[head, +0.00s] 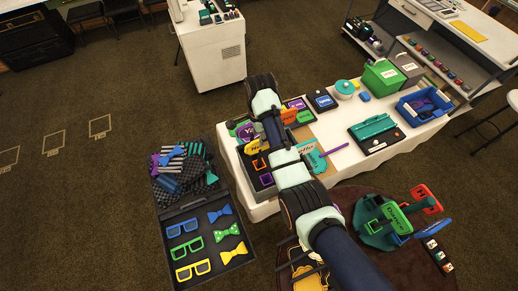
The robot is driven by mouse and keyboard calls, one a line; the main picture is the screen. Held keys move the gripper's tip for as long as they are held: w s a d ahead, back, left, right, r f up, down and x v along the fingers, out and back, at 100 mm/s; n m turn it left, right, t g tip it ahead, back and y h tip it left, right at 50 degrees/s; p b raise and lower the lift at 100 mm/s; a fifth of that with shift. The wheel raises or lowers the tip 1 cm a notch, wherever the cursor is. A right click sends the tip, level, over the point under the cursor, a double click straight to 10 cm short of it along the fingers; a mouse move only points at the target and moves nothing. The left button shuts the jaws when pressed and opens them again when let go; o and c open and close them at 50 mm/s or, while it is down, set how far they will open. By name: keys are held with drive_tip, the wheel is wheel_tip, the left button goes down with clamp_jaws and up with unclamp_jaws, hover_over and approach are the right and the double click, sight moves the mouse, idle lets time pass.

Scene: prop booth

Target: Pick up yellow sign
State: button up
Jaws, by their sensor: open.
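A yellow sign (252,147) with dark lettering lies in a dark tray on the white table, left of my arm. My arm covers its right side. My arm reaches up from the bottom edge and crosses over the left part of the table. I cannot make out the gripper fingers; the arm's far end hides them. Beside the yellow sign are a purple sign (243,131), an orange sign (289,115) and a teal sign (307,148).
A dark case (176,214) with glasses and bow ties stands at the table's left. A green box (383,78), a blue bin (403,112) and a dark tray with a teal item (372,126) occupy the table's right. A round stand with coloured signs (393,218) stands in front.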

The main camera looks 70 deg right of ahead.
sight(259, 148)
drive_tip(key=shift+a+f+p, duration=0.15)
drive_tip(key=shift+f, duration=1.25)
drive_tip(key=shift+a+f+p, duration=0.1)
drive_tip(key=shift+f+p, duration=0.05)
drive_tip(key=shift+f, duration=1.2)
clamp_jaws()
